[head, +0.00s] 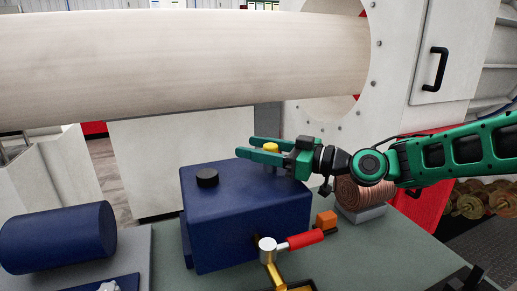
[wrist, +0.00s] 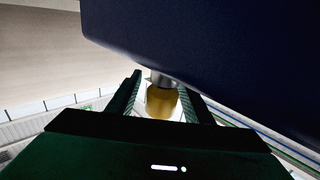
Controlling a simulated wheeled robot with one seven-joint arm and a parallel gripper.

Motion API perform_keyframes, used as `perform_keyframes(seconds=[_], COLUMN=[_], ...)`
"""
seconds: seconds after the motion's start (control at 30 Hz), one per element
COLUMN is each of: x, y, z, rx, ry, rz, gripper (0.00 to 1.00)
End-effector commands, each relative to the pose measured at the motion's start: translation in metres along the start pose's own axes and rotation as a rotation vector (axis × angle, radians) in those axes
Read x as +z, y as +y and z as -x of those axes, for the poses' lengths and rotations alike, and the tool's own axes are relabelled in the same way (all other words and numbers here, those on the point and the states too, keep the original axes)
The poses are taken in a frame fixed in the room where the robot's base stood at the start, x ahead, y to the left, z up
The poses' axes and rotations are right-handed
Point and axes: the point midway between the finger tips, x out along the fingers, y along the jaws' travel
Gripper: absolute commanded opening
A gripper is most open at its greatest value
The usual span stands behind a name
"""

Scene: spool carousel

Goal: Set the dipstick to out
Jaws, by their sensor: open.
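The dipstick shows as a yellow knob (head: 271,147) at the top of the blue box (head: 245,205). In the wrist view the yellow knob (wrist: 162,101) sits below a short grey metal collar next to the blue box (wrist: 220,50). My gripper (head: 246,147) is open and lies level above the box top, with one finger on each side of the knob. In the wrist view the knob is between the fingers (wrist: 160,85), with a narrow gap visible on its left. Contact on the right is unclear. The dipstick's shaft is hidden.
A black cap (head: 207,177) stands on the box's left part. A copper coil (head: 362,196) is at right, a blue cylinder (head: 58,237) at left. A large pale roll (head: 180,62) spans behind.

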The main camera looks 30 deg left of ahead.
Motion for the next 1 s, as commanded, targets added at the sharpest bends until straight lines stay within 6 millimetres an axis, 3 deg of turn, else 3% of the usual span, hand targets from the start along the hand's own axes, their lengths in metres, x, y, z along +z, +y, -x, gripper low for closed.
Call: perform_keyframes(seconds=[0.07,0.1,0.27,0.3,0.47,0.8,1.0], x=[0.000,0.000,0.000,0.000,-0.007,-0.082,-0.096], y=[0.000,0.000,0.000,0.001,0.001,0.004,0.004], z=[0.000,0.000,0.001,0.001,0.001,0.002,0.002], rx=[0.000,0.000,0.001,0.001,0.002,0.007,0.008], ry=[0.000,0.000,0.000,0.000,0.002,0.002,0.001], rz=[0.000,0.000,0.000,0.000,0.004,0.007,0.002], gripper=[0.46,0.42,0.03,0.00,0.00,0.00,0.00])
